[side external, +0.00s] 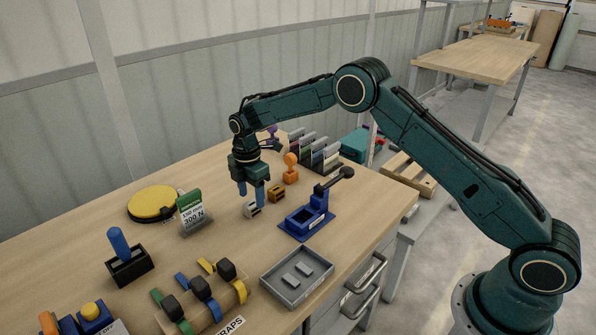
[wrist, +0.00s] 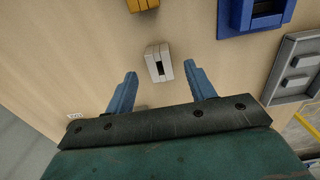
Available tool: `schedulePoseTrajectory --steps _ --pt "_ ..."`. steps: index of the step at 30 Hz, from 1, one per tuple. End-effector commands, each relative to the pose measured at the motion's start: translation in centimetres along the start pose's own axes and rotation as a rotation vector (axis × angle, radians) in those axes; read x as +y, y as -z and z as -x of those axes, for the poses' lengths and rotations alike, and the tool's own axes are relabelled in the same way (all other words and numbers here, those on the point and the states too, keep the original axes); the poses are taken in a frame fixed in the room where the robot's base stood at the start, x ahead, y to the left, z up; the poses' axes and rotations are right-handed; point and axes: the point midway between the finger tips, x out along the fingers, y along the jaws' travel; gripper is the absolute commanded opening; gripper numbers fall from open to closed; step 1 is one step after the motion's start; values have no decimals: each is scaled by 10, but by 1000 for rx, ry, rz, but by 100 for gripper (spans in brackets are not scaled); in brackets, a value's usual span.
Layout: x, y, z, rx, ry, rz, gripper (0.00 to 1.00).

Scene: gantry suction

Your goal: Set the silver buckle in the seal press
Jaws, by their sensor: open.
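The silver buckle (side external: 252,210) lies on the wooden table, a small pale block with a dark slot. In the wrist view the buckle (wrist: 158,63) sits between and slightly beyond the fingertips. My gripper (side external: 253,197) points down over it, with blue fingers spread and empty. The fingers (wrist: 161,72) stand apart on either side of the buckle in the wrist view. The blue seal press (side external: 303,220), with a dark-knobbed lever, stands to the right of the buckle. Only part of the press (wrist: 233,24) shows at the wrist view's top edge. Its bed looks empty.
A gold buckle (side external: 277,194) lies close behind the silver one. A grey tray (side external: 270,283) with two pale pieces sits in front of the press. An orange-knobbed item (side external: 290,172) and a sign (side external: 191,214) stand nearby. Strap rolls (side external: 203,299) lie at the front.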

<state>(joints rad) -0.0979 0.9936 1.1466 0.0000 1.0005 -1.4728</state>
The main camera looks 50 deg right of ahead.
Motion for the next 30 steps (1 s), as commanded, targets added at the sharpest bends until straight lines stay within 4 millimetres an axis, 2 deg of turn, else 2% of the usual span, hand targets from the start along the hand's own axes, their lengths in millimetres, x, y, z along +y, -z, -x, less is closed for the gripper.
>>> schedulePoseTrajectory --steps 3,9,26,30 --pt "-1 1 -16 0 4 0 55" --pt "0 1 -34 0 2 0 55" --pt "0 1 -38 0 1 0 55" --pt "0 1 -38 0 1 0 31"
